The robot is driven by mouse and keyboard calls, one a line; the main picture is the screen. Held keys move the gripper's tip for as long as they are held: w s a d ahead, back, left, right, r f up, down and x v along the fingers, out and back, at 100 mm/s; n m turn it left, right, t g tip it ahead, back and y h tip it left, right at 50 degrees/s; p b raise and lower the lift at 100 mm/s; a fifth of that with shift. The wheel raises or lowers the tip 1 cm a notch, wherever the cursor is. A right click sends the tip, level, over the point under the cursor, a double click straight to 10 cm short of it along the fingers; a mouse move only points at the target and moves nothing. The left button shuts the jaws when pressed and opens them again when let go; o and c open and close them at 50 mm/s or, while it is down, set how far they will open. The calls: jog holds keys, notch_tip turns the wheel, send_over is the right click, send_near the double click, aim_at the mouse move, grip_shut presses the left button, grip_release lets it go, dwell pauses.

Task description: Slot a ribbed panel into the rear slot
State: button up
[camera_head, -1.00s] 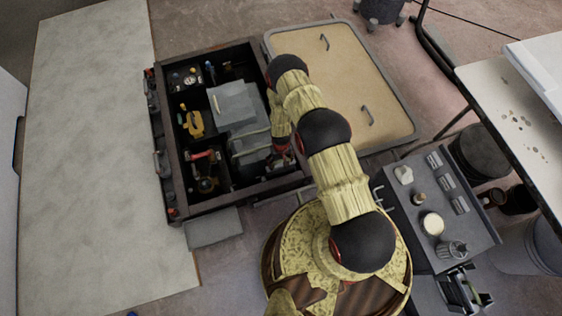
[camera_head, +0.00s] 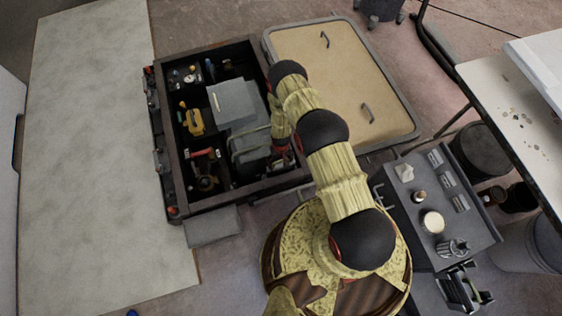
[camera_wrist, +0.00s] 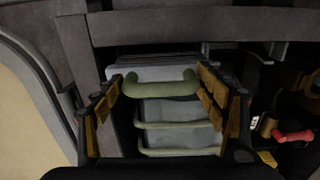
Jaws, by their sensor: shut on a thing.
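My gripper (camera_wrist: 160,84) is in the wrist view, its padded fingers set wide at both ends of a green handle. It is shut on the handle of a grey panel (camera_wrist: 155,73). More grey panels (camera_wrist: 180,110) with green handles stand in a row just below it in that view. In the head view the grey panels (camera_head: 250,147) stand in the right part of a dark open crate (camera_head: 183,203), with my gripper (camera_head: 279,140) at their right. Ribs on the panels cannot be made out, and the slots and the held panel's lower edge are hidden.
A grey box (camera_head: 232,103) sits behind the panels in the crate. Yellow (camera_head: 194,122) and red (camera_head: 202,153) tools lie in left compartments. A tan tray (camera_head: 335,85) is at the right, and a dark cart (camera_head: 430,205) stands at lower right. The pale surface at left is clear.

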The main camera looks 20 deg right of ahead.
aim_at(281, 168)
jog(key=shift+f, duration=4.1)
jog(key=o, duration=1.7)
